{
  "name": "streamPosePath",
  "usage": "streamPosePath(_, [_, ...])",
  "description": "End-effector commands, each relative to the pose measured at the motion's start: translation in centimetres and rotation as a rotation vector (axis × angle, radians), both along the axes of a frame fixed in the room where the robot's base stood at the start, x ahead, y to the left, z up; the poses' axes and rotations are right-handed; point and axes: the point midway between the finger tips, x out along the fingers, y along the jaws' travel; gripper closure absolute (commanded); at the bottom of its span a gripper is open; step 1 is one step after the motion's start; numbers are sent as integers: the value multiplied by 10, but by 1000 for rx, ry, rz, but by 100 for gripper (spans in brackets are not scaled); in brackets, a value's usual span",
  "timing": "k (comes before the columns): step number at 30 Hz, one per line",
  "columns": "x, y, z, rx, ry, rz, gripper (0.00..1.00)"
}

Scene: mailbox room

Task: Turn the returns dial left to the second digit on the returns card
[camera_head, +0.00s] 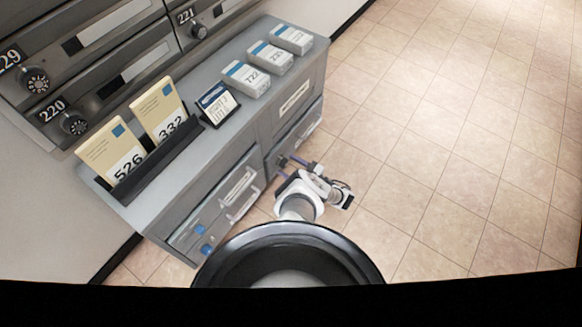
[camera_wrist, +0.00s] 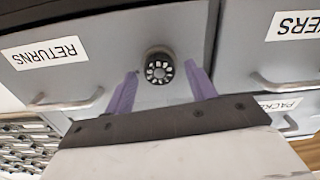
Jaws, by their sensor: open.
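The returns dial (camera_wrist: 159,68), a round black knob with a pale notched face, is on the grey cabinet front in the wrist view. The RETURNS label (camera_wrist: 45,53) appears upside down to its left. My gripper (camera_wrist: 160,73) is open, its purple fingers on either side of the dial with gaps visible. I cannot tell how deep the fingertips reach. In the head view my gripper (camera_head: 290,164) is at the cabinet front, and the dial is not discernible. A small framed card (camera_head: 217,104) with a blue header stands on the cabinet top; its writing is too small to read.
The grey cabinet (camera_head: 197,208) has drawers with bar handles (camera_wrist: 285,84). Envelopes (camera_head: 112,152) marked 526 and 332 stand in a dark rack. Several white boxes (camera_head: 245,80) are on top. Mailboxes with dials (camera_head: 75,124) are behind. Tiled floor (camera_head: 440,140) is clear at right.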

Motion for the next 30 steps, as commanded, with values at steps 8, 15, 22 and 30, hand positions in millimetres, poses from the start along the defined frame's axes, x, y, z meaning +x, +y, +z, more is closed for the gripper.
streamPosePath(8, [0,0,0,0,0,0,60])
streamPosePath(15, [0,0,0,0,0,0,89])
streamPosePath(22, [0,0,1,-13,-18,0,89])
streamPosePath(30, [0,-1,3,-89,-127,-3,89])
